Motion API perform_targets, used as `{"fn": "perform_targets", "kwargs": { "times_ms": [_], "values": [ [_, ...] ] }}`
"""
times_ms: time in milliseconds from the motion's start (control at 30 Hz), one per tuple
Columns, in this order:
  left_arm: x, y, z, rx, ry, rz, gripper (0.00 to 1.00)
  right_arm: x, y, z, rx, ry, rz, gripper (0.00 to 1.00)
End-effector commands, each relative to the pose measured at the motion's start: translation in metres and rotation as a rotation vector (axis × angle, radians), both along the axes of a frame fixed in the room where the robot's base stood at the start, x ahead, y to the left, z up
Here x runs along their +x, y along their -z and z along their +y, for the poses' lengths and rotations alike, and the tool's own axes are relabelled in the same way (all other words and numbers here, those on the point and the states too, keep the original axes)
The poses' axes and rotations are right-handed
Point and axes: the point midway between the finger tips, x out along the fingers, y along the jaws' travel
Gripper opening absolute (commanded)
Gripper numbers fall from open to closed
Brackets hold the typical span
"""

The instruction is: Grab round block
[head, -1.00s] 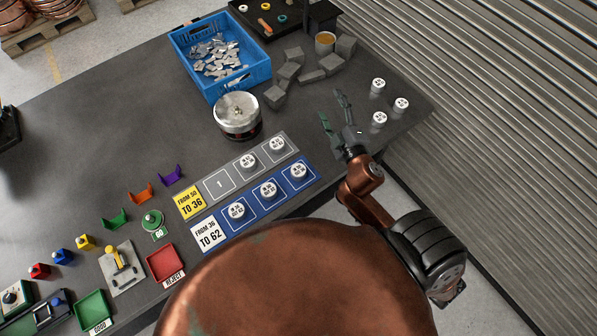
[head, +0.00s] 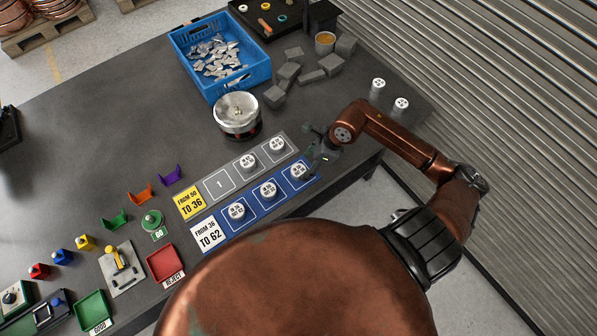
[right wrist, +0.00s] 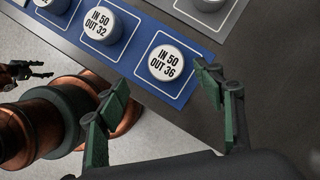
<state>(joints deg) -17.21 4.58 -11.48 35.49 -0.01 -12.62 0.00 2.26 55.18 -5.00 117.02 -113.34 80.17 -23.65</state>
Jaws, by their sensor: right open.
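My right gripper (head: 315,150) is open at the right end of the blue mat (head: 255,198). In the right wrist view its spread fingers (right wrist: 160,98) lie to either side of a white-topped round block (right wrist: 168,62) marked IN 50 OUT 36, which sits in the mat's end square. I cannot tell whether they touch it. This block also shows in the head view (head: 298,170). Two more round blocks (head: 268,187) (head: 237,211) stand on the blue mat. My left gripper (right wrist: 38,73) shows small at the left of the right wrist view; its opening is unclear.
A grey mat (head: 219,183) holds two round blocks (head: 277,144) (head: 247,161), with its square 1 empty. Two loose round blocks (head: 378,83) (head: 401,103) stand near the table's right edge. A metal pot (head: 237,112), blue crate (head: 186,60) and grey blocks (head: 274,97) lie behind.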

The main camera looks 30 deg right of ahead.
Motion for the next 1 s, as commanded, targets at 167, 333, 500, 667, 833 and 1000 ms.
{"fn": "perform_targets", "kwargs": {
  "times_ms": [167, 333, 500, 667, 833, 1000],
  "values": [
    [0.000, 0.000, 0.000, 0.000, 0.000, 0.000, 0.58, 0.003, 0.016, -0.002, -0.024, -0.001, 0.012, 0.62],
    [0.001, -0.001, 0.000, 0.000, 0.000, -0.001, 0.58, 0.009, 0.031, 0.004, -0.021, -0.001, 0.010, 0.62],
    [0.001, -0.005, 0.000, 0.000, 0.000, -0.002, 0.58, 0.020, 0.051, 0.012, -0.018, -0.001, 0.010, 0.62],
    [0.001, -0.005, 0.000, 0.000, 0.000, -0.002, 0.58, 0.024, 0.068, 0.016, -0.021, -0.001, 0.011, 0.62],
    [0.001, -0.005, 0.000, 0.000, 0.000, -0.002, 0.58, 0.025, 0.072, 0.017, -0.023, -0.001, 0.010, 0.62],
    [0.002, -0.005, 0.000, 0.000, 0.000, -0.003, 0.58, 0.025, 0.072, 0.017, -0.022, -0.001, 0.009, 0.58]
  ]
}}
